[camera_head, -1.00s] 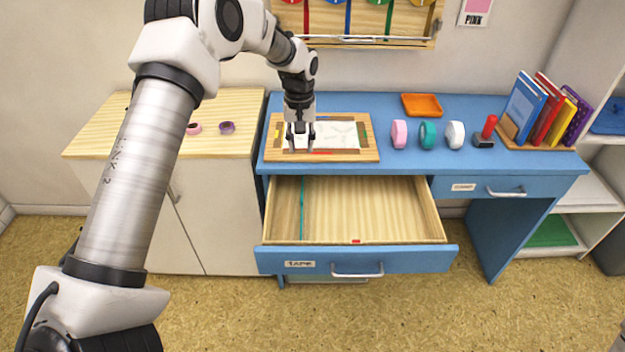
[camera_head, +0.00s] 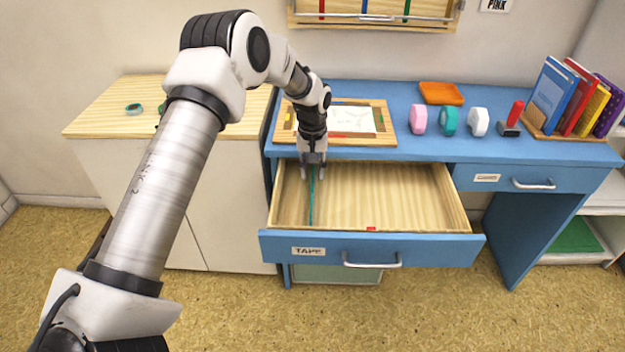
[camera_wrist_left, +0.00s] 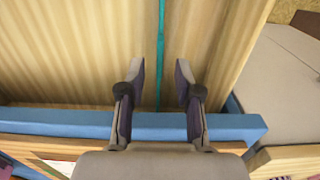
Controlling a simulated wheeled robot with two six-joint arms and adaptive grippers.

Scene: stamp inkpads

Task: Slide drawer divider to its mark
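The drawer divider (camera_head: 311,205) is a thin teal strip standing front to back in the left part of the open drawer (camera_head: 371,247). A small red mark (camera_head: 371,228) is on the drawer's front rim, to the right of the divider. My left gripper (camera_head: 313,176) points down over the rear of the drawer at the divider. In the left wrist view the divider (camera_wrist_left: 161,40) runs between the two spread fingers of that gripper (camera_wrist_left: 161,72), with a gap visible on both sides. My right gripper is not in view.
The blue desk (camera_head: 400,105) overhangs the drawer's back. The drawer floor right of the divider is clear.

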